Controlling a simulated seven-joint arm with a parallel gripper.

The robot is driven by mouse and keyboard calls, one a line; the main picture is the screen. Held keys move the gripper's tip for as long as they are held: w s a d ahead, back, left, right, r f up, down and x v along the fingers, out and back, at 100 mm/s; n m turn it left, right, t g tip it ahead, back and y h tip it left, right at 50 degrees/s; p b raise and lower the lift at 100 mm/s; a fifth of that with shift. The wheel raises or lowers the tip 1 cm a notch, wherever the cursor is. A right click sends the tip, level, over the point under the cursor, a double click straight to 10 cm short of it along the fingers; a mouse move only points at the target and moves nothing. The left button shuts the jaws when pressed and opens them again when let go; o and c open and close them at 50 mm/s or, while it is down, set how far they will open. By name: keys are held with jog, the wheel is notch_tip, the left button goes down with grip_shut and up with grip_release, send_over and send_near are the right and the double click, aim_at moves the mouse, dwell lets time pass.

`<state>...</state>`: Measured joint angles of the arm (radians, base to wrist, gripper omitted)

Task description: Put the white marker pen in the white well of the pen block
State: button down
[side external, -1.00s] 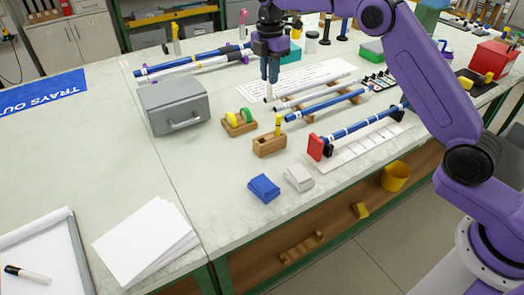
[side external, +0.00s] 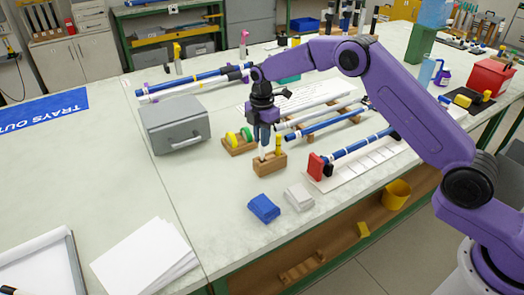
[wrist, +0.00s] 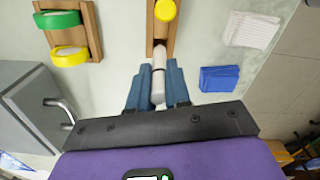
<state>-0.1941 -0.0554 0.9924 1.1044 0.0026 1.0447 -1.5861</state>
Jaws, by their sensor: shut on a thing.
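The white marker pen (wrist: 158,80) is held upright between the blue fingers of my gripper (wrist: 155,88). In the side view, my gripper (side external: 264,140) is shut on it, and a short part of the pen (side external: 262,153) shows below the fingertips. The wooden pen block (side external: 270,165) is directly below, with a yellow pen standing in its right part (side external: 279,145). The pen's lower end is over the left part of the block, which also shows in the wrist view (wrist: 151,32). I cannot tell whether the tip is inside a well; the well is hidden.
A wooden holder with green and yellow tape rolls (side external: 240,142) stands just behind left of the block. A grey box (side external: 175,124) is farther left. Blue (side external: 264,208) and white (side external: 299,197) pieces lie in front. Rods on supports (side external: 330,122) lie to the right.

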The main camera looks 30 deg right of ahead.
aim_at(262, 155)
jog(key=shift+f, duration=2.1)
jog(key=shift+f, duration=0.15)
jog(key=c, duration=1.1)
grip_release()
notch_tip(262, 155, up, 12)
jog(key=shift+f, duration=0.25)
jog(key=shift+r, duration=0.45)
